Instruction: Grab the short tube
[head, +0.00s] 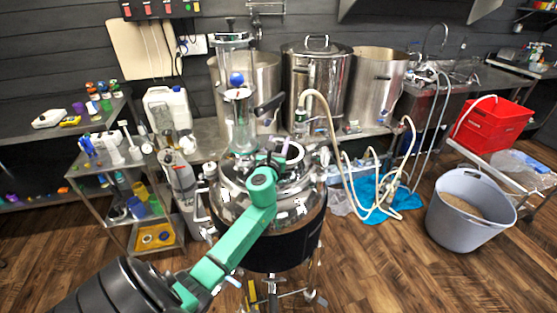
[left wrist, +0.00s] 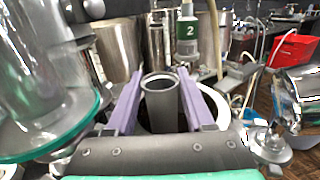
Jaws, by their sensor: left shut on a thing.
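The short tube (left wrist: 160,108) is a grey, open-topped cylinder in the left wrist view. It stands upright between the two purple fingers of my left gripper (left wrist: 159,88), which is shut on it. In the head view my green left arm reaches to the lid of a shiny steel vessel (head: 232,198) with a black band. My left gripper (head: 272,156) is over that lid, and the tube cannot be made out clearly there. Whether the tube's foot still touches the lid is hidden. My right gripper is not in view.
A glass column (head: 240,120) with a blue ball rises close beside the gripper. Steel pots (head: 315,80) stand on the bench behind. A shelf cart (head: 105,170) is at left. A grey tub (head: 470,235) and a red crate (head: 492,125) are at right. Hoses loop between.

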